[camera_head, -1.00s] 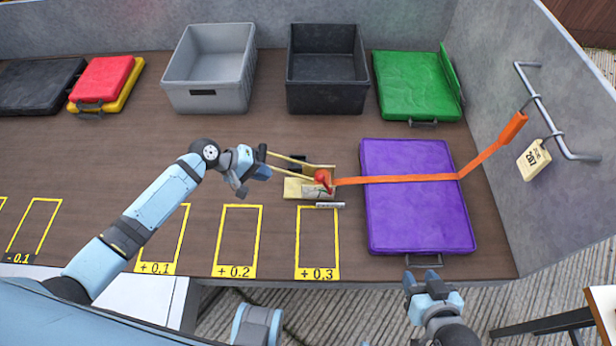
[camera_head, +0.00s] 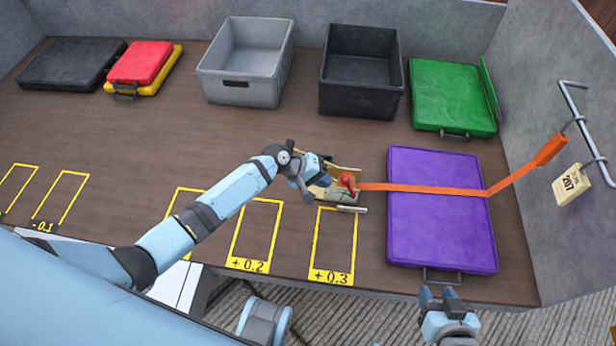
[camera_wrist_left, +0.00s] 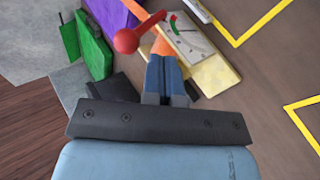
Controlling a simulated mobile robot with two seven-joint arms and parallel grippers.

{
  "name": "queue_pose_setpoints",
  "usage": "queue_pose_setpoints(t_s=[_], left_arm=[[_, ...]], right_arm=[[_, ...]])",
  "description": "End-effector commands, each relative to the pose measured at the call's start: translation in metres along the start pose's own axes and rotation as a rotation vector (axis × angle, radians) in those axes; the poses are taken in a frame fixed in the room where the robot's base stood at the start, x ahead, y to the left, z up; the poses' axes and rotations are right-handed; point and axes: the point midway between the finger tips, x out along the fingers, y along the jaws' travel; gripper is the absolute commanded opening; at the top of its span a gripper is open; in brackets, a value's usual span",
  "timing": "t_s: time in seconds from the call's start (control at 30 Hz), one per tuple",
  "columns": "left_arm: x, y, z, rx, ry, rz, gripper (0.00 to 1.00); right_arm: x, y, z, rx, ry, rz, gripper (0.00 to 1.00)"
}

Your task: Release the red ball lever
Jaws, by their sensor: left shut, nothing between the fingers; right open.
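The red ball lever (camera_head: 347,181) is mounted on a small yellowish ratchet board with a gauge plate, at the left end of an orange strap (camera_head: 425,188). In the left wrist view the red ball (camera_wrist_left: 126,41) is on a red arm just beyond my fingertips, up and to the left. My left gripper (camera_head: 322,185) is at the left of the board, close to the lever; it is shut and empty in the left wrist view (camera_wrist_left: 164,65). I cannot tell whether it touches the lever. My right gripper (camera_head: 440,295) is open and empty, in front of the table edge below the purple case.
The strap crosses the purple case (camera_head: 440,235) to a hook on the right wall, beside a 207 tag (camera_head: 572,184). A grey bin (camera_head: 238,88), a black bin (camera_head: 360,100) and a green case (camera_head: 450,95) stand behind. The table's middle left is clear.

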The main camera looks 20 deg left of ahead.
Motion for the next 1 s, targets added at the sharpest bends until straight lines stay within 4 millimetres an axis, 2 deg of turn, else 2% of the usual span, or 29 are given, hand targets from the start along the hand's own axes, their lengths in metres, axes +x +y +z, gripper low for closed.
queue_pose_setpoints(t_s=[0.2, 1.0], left_arm=[[0.011, 0.014, 0.001, -0.001, 0.0, -0.002, 0.0], [0.012, 0.025, 0.004, 0.008, 0.012, -0.064, 0.0]], right_arm=[[0.0, 0.0, 0.0, -0.002, 0.001, 0.0, 0.43], [-0.008, 0.0, -0.008, 0.01, -0.013, 0.0, 0.43]])
